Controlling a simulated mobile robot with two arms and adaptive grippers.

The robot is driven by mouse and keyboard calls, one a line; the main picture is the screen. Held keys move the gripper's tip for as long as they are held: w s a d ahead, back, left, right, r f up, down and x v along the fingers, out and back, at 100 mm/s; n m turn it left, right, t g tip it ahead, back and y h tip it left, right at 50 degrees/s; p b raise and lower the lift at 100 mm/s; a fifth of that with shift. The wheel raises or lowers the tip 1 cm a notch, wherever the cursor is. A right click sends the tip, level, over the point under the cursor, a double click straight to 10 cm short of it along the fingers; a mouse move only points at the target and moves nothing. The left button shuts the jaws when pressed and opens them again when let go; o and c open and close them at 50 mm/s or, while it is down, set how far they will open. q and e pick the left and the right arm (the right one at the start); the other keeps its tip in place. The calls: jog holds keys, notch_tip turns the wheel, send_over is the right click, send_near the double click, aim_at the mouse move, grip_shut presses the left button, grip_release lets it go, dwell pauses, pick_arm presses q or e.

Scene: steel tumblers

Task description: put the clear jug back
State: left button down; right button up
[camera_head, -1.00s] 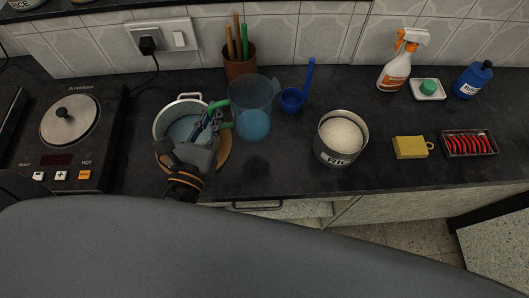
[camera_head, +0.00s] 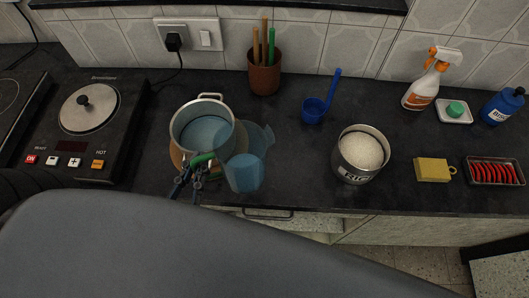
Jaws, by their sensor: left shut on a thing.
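The clear jug (camera_head: 245,172) has a green handle and bluish water in its lower part. It is beside the right of the pot, near the front of the counter. My left gripper (camera_head: 196,172) is at its left side, shut on the green handle. I cannot tell whether the jug's base touches the counter. The steel pot (camera_head: 209,98) holds bluish water and sits on a round wooden board (camera_head: 177,157); the jug and gripper cover part of its front. My right gripper is not in view.
A blue ladle cup (camera_head: 314,111), a brown pot of utensils (camera_head: 264,78) and a rice tin (camera_head: 360,155) stand behind and right of the jug. The hob (camera_head: 85,130) is at left. The counter between the ladle and the utensil pot is bare.

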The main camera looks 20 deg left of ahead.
aim_at(239, 157)
pick_arm(q)
jog(key=w+d+f+b, duration=0.1)
jog(key=w+f+b, duration=0.1)
jog(key=w, duration=0.1)
jog(key=w+d+f+b, duration=0.1)
jog(key=w+f+b, duration=0.1)
jog(key=w+d+f+b, duration=0.1)
jog(key=w+f+b, duration=0.1)
jog(key=w, duration=0.1)
jog(key=shift+w+d, duration=0.15)
jog(key=shift+w, duration=0.15)
jog(key=shift+w+d+f, duration=0.2)
jog(key=shift+w+f, duration=0.15)
jog(key=shift+w, duration=0.1)
jog(key=shift+w+d+f, duration=0.15)
jog(key=shift+w+f, duration=0.2)
jog(key=shift+w, duration=0.1)
jog(key=shift+w+d+f, duration=0.1)
jog(key=shift+w+f, duration=0.25)
jog(key=shift+f, duration=0.15)
jog(key=f, duration=0.3)
jog(key=shift+w+d+f+b, duration=0.15)
jog(key=shift+w+d+b, duration=0.05)
jog(key=shift+w+b, duration=0.15)
jog(key=shift+f, duration=0.35)
jog(key=c, duration=1.5)
grip_release()
jog(key=shift+f, duration=0.1)
jog(key=shift+o, duration=0.3)
jog(key=shift+a, duration=0.1)
